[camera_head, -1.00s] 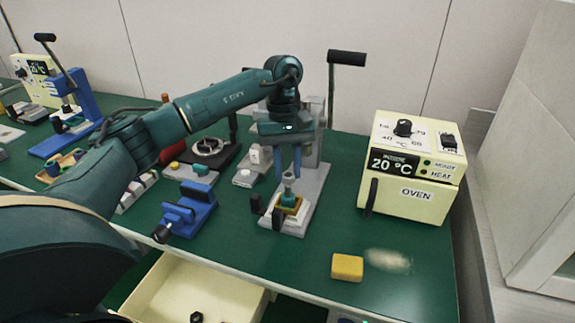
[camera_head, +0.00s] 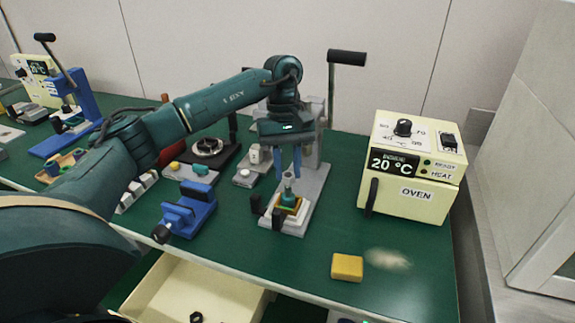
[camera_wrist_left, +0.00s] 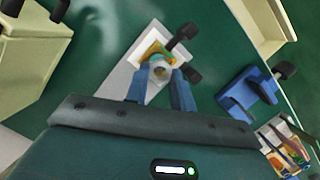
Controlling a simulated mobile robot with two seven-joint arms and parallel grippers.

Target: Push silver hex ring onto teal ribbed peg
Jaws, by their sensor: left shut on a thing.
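My left gripper (camera_head: 288,176) reaches down over a grey press stand, its two blue fingers on either side of a small piece. In the left wrist view its fingertips (camera_wrist_left: 160,82) are shut on the silver ring (camera_wrist_left: 160,70), which is seen from above. The teal ribbed peg (camera_head: 288,199) stands upright below the fingers, in a yellow-orange holder on the stand's base. Ring and peg are in line, but the fingers partly hide the ring, and I cannot tell how far it sits over the peg. My right gripper is not in view.
The grey press stand (camera_head: 313,185) has a black-gripped lever (camera_head: 347,58) high on the right. A blue vise (camera_head: 187,212) stands left and a cream oven (camera_head: 415,165) right. A yellow block (camera_head: 347,267) lies near the front edge. An open drawer (camera_head: 230,290) juts out below.

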